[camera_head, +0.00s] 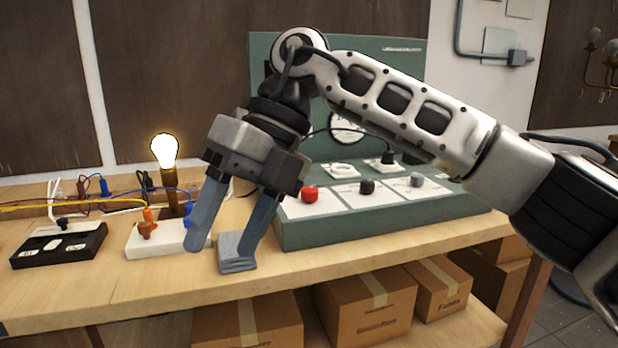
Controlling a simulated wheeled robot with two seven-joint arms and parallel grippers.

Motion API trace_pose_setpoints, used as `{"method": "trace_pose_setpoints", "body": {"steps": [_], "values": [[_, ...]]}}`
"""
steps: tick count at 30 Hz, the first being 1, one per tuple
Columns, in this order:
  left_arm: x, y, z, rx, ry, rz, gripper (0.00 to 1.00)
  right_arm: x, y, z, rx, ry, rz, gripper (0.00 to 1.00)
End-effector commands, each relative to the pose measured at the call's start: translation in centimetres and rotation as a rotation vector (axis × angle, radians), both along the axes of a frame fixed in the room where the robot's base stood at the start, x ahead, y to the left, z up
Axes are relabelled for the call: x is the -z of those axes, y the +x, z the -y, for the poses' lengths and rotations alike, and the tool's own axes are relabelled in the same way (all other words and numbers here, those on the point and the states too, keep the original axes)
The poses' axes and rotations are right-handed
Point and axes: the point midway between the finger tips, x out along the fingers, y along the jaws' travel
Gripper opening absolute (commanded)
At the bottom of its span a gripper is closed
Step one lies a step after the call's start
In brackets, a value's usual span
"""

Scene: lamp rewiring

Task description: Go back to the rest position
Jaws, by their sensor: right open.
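My right gripper (222,232) comes in from the right and hangs over the workbench with its two blue-grey fingers apart and nothing between them. Its fingers point down. A grey block (236,254) lies on the bench beside the right-hand fingertip; I cannot tell whether they touch. A lit bulb (164,150) stands upright behind a white terminal block (150,240), left of the gripper. The left-hand finger overlaps the right end of the white block in the picture. My left gripper does not show.
A black switch box (58,246) with wires stands at the left. A green panel (380,230) with red, black and grey knobs stands behind and right of my gripper. Cardboard boxes (365,305) sit on the shelf below. The bench's front strip (130,295) is clear.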

Motion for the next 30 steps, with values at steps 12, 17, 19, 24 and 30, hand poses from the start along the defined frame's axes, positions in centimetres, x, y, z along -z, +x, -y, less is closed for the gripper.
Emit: {"method": "trace_pose_setpoints", "body": {"steps": [12,17,19,24,30], "values": [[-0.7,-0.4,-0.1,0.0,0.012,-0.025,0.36,-0.7,-4.7,-6.3,0.153,0.916,-0.719,0.55],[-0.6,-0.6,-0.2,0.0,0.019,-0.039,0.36,-1.2,-1.4,-3.8,0.457,1.247,-1.024,0.55],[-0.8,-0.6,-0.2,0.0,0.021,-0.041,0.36,-0.1,0.6,-1.8,0.631,1.361,-1.147,0.55],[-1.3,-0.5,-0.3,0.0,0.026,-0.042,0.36,6.3,4.5,4.3,1.134,1.534,-1.407,0.55],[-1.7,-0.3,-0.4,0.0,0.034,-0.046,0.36,18.5,3.7,12.4,1.826,1.506,-1.628,0.55]]}}
